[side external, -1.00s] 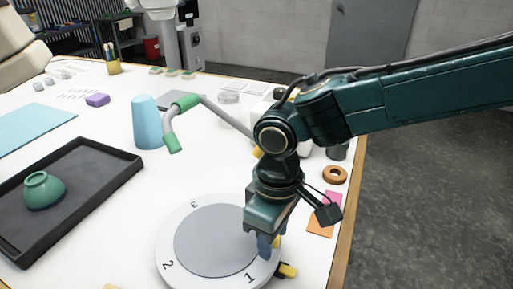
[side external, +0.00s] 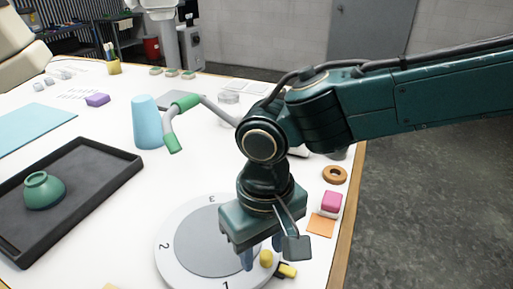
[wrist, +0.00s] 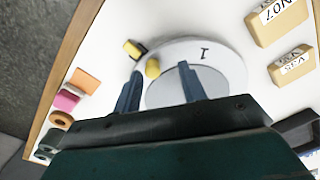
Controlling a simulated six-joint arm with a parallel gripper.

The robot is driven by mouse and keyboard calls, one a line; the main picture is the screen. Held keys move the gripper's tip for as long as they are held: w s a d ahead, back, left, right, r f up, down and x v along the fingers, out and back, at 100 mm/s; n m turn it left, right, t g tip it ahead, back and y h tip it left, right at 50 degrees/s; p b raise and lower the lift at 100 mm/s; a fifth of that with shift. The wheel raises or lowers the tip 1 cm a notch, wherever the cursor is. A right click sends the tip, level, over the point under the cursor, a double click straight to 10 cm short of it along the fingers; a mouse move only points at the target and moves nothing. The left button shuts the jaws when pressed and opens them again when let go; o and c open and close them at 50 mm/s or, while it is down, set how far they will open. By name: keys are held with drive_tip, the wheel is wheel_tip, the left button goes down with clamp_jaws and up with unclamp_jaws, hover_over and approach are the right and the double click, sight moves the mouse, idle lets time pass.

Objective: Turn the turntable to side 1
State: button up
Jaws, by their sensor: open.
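The turntable (side external: 178,218) is a white ring around a grey disc (side external: 205,240), with 1, 2 and 3 on the ring. In the side view the 1 is at the near edge, the 2 at the left and the 3 at the far side. A yellow knob (side external: 266,258) stands on the ring; it also shows in the wrist view (wrist: 152,69). A yellow and black marker (side external: 287,271) sits just outside the ring near the knob. My gripper (side external: 261,254) is open, with its blue fingers low on either side of the knob. Contact with the knob is unclear.
A black tray (side external: 118,180) with a green bowl (side external: 43,190) lies to the left. A blue cup (side external: 146,122) stands behind the turntable, near a green-ended bent bar (side external: 209,102). A pink block (side external: 331,202) and orange ring (side external: 335,174) lie near the right table edge.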

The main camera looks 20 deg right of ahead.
wheel_tip(320, 180, up, 11)
drive_tip(key=s+d+r+t, duration=0.1)
drive_tip(key=s+d+r, duration=0.1)
drive_tip(key=d, duration=1.2)
drive_tip(key=s+d+r+m+t+y, duration=0.1)
drive_tip(key=d+r+t, duration=0.1)
drive_tip(key=d, duration=1.1)
drive_tip(key=shift+s+d+r, duration=0.35)
drive_tip(key=shift+c, duration=0.3)
